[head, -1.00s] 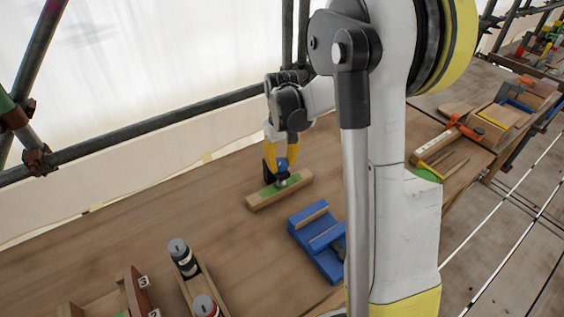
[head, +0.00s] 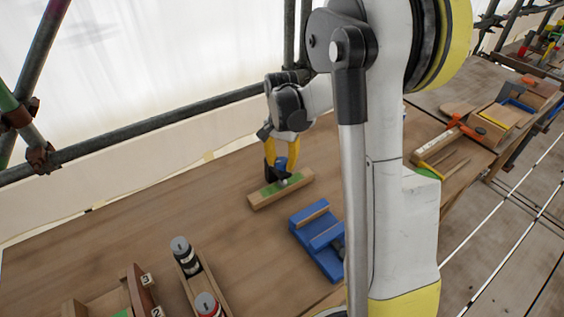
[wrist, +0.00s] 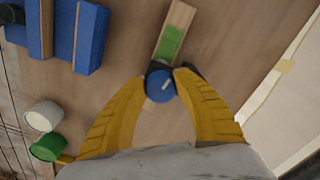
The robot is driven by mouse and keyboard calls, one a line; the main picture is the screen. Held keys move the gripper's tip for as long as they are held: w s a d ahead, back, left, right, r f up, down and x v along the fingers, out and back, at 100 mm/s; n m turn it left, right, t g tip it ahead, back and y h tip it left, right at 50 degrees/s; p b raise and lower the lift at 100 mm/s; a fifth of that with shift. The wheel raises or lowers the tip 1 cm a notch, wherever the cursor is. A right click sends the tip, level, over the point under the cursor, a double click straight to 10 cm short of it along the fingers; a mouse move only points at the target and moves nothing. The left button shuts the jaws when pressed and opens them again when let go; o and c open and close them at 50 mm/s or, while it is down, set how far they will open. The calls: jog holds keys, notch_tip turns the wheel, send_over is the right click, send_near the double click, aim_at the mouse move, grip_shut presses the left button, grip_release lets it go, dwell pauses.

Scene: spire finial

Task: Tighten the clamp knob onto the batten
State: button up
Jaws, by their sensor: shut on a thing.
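The batten (head: 298,181) is a short wooden strip with a green patch, lying on the bench in the head view. In the wrist view the batten (wrist: 180,17) runs up from the clamp. The blue clamp knob (wrist: 160,85) has a pale mark on its top and sits over the batten. Dark clamp parts show around it. My gripper (wrist: 160,80), with yellow fingers, is shut on the knob from above; it also shows in the head view (head: 282,172). The fingers hide much of the clamp body.
A blue fixture (head: 316,238) with wooden strips stands on the bench just right of the batten. Scaffold tubes run behind. The bench left of the batten is clear.

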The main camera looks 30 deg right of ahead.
aim_at(280, 161)
jog(key=m, duration=0.5)
jog(key=shift+m, duration=0.3)
jog(key=m, duration=0.4)
jog(key=shift+w+m, duration=0.15)
jog(key=shift+m, duration=0.25)
jog(key=shift+m, duration=0.3)
jog(key=o, duration=1.2)
jog(key=shift+c, duration=0.2)
notch_tip(280, 161, up, 12)
jog(key=shift+a, duration=0.1)
